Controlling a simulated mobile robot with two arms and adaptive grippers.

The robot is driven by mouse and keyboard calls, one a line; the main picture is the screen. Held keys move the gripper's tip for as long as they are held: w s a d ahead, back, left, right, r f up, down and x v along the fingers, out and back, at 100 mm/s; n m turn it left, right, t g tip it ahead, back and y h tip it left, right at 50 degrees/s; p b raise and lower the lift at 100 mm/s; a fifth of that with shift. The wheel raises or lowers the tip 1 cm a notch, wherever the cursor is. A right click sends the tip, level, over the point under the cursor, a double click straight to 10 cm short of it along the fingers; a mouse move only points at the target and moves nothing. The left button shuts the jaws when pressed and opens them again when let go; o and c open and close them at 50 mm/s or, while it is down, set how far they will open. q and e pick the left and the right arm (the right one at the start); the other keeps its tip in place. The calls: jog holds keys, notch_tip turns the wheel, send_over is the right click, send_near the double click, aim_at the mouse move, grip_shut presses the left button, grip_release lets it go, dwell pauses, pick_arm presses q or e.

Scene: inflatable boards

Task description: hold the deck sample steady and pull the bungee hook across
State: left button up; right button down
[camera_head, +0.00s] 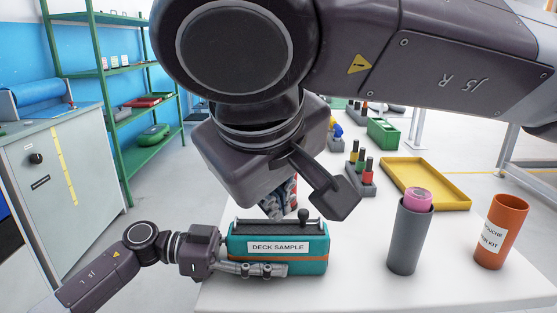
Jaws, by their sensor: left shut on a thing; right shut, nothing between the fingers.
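The deck sample (313,246) is a teal block with an orange stripe, a dark top and a white label, at the front of the white table. My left gripper (265,270) is shut on its lower left front. A thin rail runs along the top of the sample, and a black knob (303,215), perhaps the bungee hook, stands towards its right end. My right arm hides part of the area behind the sample, including most of a patterned red and blue item (280,197).
A grey tube (402,245) with a pink roll in it and an orange labelled canister (500,235) stand to the right. A yellow tray (437,192) and a rack of small bottles (361,174) are behind. The table between sample and grey tube is clear.

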pick_arm(q)
jog(key=o, duration=0.9)
jog(key=shift+o, duration=0.2)
jog(key=shift+a, duration=0.1)
